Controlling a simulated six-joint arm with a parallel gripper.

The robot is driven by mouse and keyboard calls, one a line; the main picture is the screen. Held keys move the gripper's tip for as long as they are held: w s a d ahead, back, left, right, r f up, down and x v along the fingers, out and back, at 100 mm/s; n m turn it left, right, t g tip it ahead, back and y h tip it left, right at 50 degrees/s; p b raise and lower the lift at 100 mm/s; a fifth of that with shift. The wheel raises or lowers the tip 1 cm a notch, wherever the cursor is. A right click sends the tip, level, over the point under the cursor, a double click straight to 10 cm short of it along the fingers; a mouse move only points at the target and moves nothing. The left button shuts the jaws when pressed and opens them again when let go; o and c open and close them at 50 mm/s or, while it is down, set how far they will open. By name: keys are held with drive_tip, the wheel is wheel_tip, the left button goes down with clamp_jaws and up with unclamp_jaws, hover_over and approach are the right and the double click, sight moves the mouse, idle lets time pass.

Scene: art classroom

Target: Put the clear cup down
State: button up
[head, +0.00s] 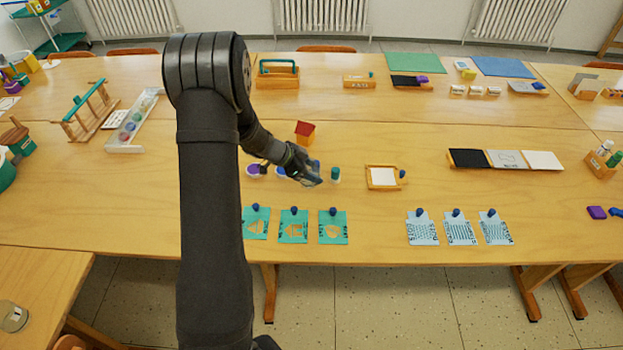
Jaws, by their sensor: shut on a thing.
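My gripper (308,177) is over the middle of the long wooden table, low near the small paint pots, with its jaws shut. The clear cup in it is too small and see-through to make out against the fingers. I cannot tell whether its base touches the tabletop. Just right of the fingertips stands a small green-and-white pot (335,174).
A small red-roofed block (305,130) stands behind my gripper. A wooden-framed white pad (383,177) lies to the right. Teal stencil cards (293,226) with dark knobs lie along the front edge. Bare tabletop lies between the pad and the black, grey and white panels (505,159).

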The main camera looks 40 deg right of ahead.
drive_tip(key=shift+f, duration=2.05)
drive_tip(key=o, duration=1)
drive_tip(key=shift+f, duration=0.15)
drive_tip(key=shift+w+a+r, duration=0.1)
drive_tip(key=shift+a+r, duration=0.05)
drive_tip(key=shift+r, duration=0.2)
drive_tip(key=v, duration=1.1)
drive_tip(key=shift+w+a+r, duration=0.1)
drive_tip(key=shift+a+r, duration=0.1)
drive_tip(key=shift+a, duration=0.05)
